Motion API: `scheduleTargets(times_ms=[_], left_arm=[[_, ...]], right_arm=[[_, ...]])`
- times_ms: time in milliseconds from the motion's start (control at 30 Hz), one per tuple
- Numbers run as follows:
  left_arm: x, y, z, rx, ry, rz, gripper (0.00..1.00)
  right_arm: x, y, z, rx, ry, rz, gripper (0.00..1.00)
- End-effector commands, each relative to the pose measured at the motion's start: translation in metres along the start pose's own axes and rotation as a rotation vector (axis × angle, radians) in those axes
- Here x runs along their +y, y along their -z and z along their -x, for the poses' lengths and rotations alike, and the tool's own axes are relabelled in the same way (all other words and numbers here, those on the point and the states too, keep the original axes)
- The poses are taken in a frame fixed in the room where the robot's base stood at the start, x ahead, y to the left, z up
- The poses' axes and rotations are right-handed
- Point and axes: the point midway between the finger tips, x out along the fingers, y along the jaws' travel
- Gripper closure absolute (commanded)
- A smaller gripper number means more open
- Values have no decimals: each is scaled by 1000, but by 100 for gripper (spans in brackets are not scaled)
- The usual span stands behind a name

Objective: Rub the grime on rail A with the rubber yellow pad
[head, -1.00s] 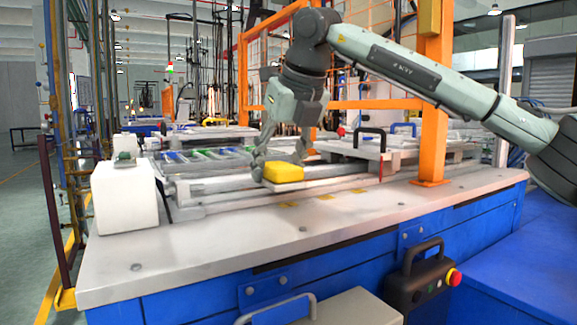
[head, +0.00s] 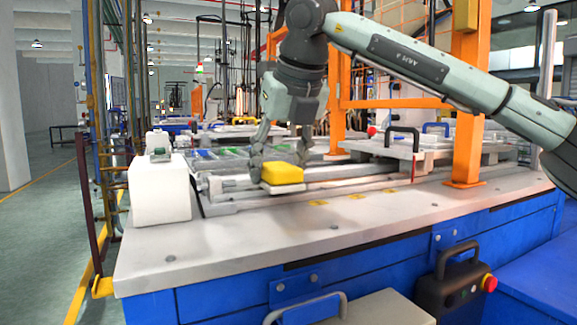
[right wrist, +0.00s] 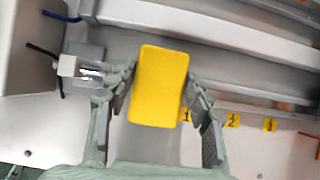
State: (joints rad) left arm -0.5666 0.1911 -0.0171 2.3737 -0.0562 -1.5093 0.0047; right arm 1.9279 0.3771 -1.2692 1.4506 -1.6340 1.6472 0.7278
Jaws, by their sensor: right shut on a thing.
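My right gripper (head: 280,164) is shut on the rubber yellow pad (head: 284,173). In the right wrist view the pad (right wrist: 158,85) sits between the two fingers of the gripper (right wrist: 158,95). The pad is over the left part of the silver rails (head: 350,183) on the bench; I cannot tell whether it touches one. In the right wrist view the rails (right wrist: 235,40) run behind the pad, which hides part of them. I cannot make out the grime or a letter marking rail A. My left gripper is not in view.
A white block (head: 160,190) stands at the rails' left end. Yellow tags (head: 318,203) lie in front of the rails. An orange post (head: 467,100) and a plate with a black handle (head: 402,137) are to the right. The bench top's front (head: 240,240) is clear.

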Motion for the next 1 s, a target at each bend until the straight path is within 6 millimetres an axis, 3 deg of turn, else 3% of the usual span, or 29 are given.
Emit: scheduleTargets(times_ms=[133, 467, 1000], left_arm=[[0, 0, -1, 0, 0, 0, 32], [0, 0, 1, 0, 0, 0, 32], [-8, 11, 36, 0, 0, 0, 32]], right_arm=[[10, 0, 0, 0, -1, 2, 79], [10, -1, 2, 0, 0, 0, 79], [10, -26, 47, -1, 0, -1, 79]])
